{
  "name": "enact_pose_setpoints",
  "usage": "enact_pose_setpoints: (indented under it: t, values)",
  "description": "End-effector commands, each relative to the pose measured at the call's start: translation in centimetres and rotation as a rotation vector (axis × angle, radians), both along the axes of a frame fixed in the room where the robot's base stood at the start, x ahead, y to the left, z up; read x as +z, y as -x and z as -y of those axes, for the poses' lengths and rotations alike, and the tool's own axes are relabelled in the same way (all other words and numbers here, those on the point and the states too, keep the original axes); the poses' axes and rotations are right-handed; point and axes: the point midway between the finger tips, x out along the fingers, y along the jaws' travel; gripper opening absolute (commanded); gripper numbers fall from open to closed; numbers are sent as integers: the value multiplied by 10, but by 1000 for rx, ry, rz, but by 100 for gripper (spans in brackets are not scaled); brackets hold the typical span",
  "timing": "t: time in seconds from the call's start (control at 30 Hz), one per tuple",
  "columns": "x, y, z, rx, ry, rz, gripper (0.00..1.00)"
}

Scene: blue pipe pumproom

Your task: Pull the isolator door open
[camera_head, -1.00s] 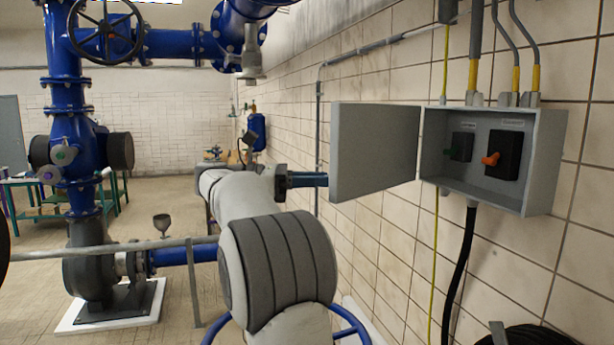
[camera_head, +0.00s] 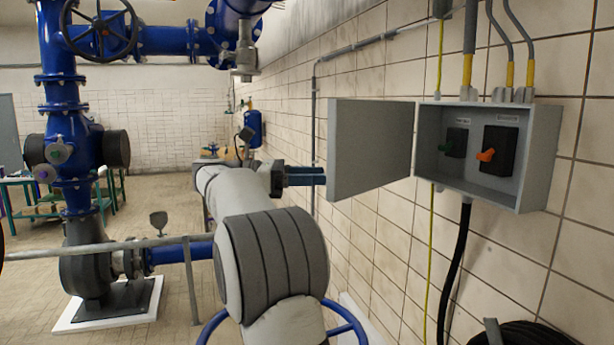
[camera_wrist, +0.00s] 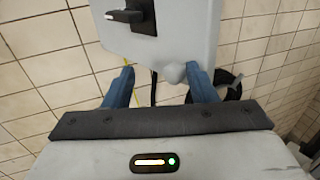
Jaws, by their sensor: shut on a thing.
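The grey isolator door (camera_head: 370,148) stands swung open at the left side of its grey wall box (camera_head: 527,185). The box interior shows a green switch and an orange switch (camera_head: 486,155). My gripper (camera_head: 324,176) is at the door's free left edge, its blue fingers reaching toward the door's far side, which the head view hides. In the wrist view my gripper (camera_wrist: 160,80) has its fingers either side of a small rounded grey knob (camera_wrist: 172,73) at the edge of the door (camera_wrist: 195,30). It is shut on this knob; the right finger looks closest to it.
A black rotary handle (camera_wrist: 130,15) sits on the door face. The tiled wall (camera_head: 360,75) runs close on the right. A black cable (camera_head: 455,270) hangs below the box. Blue pipework (camera_head: 65,125) and a grey rail (camera_head: 110,247) stand on the left.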

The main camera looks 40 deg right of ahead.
Motion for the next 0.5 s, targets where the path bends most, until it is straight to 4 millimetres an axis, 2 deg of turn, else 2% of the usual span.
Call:
enact_pose_setpoints:
  t: [0.27,0.37,0.5]
  values:
    - [6,-1,2,3,1,1,43]
    - [21,0,1,3,4,3,43]
    - [51,0,-2,1,5,5,43]
